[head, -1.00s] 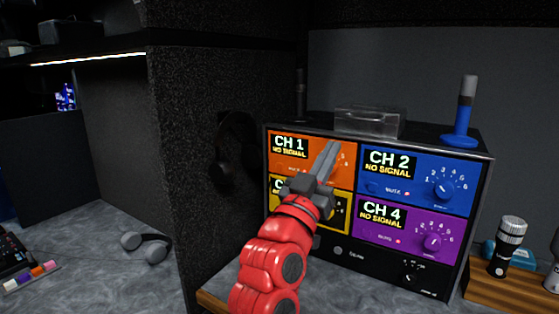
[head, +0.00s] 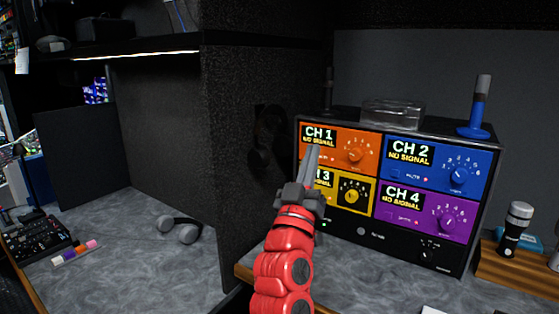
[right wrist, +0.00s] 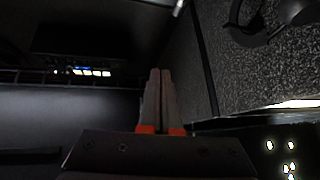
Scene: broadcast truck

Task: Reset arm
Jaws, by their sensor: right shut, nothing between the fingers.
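My right gripper (head: 312,160) is in the middle of the head view, at the end of my red arm. Its grey fingers point up and are together, with nothing between them. It appears in front of the left side of the channel panel (head: 400,228), covering part of the orange CH 1 section (head: 363,155) and the yellow CH 3 section (head: 334,200). In the right wrist view the two fingers (right wrist: 160,85) also lie side by side, shut. I cannot see my left gripper.
A dark speckled partition (head: 232,170) stands left of the panel, with dark headphones (head: 268,140) hanging on it. Grey headphones (head: 182,230) and a mixer (head: 40,240) lie on the left desk. A microphone (head: 515,225) stands in a wooden holder (head: 505,275) at right.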

